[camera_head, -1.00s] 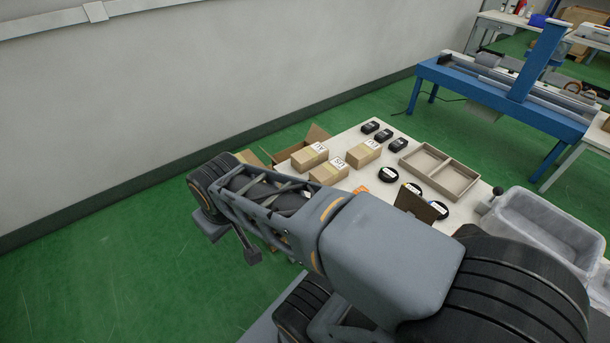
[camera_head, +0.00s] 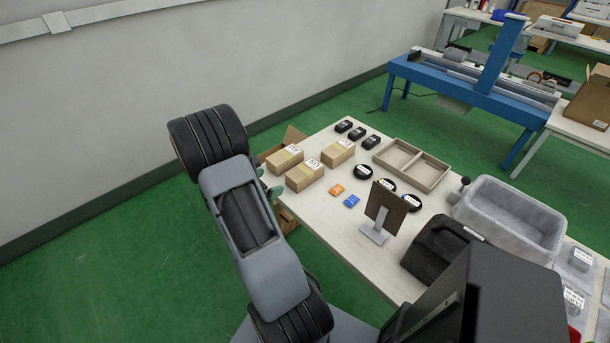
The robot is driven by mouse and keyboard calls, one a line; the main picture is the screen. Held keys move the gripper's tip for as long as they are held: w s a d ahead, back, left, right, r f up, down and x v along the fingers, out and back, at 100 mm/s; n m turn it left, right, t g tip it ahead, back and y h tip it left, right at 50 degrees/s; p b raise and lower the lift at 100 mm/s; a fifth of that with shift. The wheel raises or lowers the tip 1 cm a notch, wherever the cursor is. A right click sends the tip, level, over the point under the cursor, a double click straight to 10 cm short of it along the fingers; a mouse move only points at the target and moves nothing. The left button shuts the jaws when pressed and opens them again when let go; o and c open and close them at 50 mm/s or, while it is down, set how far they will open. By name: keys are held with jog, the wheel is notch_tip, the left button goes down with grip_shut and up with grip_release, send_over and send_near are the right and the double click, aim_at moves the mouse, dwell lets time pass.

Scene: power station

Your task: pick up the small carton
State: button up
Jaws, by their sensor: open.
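Three small tan cartons with white labels stand together at the table's left end: one at the left (camera_head: 284,163), one in front (camera_head: 304,178) and one at the right (camera_head: 338,155). They look about alike in size, and I cannot tell which one is meant. My arm rises at the left of the picture, beside the table's left corner. My gripper (camera_head: 268,181) is mostly hidden behind the arm; only small greenish parts show near the left carton. The gripper is open, and I see nothing held in it.
On the white table (camera_head: 330,220) are black items (camera_head: 357,133), a divided tray (camera_head: 430,174), round black discs (camera_head: 362,172), an orange (camera_head: 337,189) and a blue (camera_head: 352,201) small item, an upright brown panel (camera_head: 385,208) and a grey bin (camera_head: 510,220). An open box (camera_head: 293,136) stands behind.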

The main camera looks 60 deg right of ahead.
aim_at(295, 175)
jog(key=x, duration=0.8)
jog(key=shift+d+f, duration=0.1)
jog(key=shift+d, duration=0.15)
jog(key=shift+p+x, duration=0.8)
jog(key=shift+x, duration=1.85)
jog(key=shift+f, duration=0.1)
jog(key=shift+c, duration=0.2)
jog(key=c, duration=1.1)
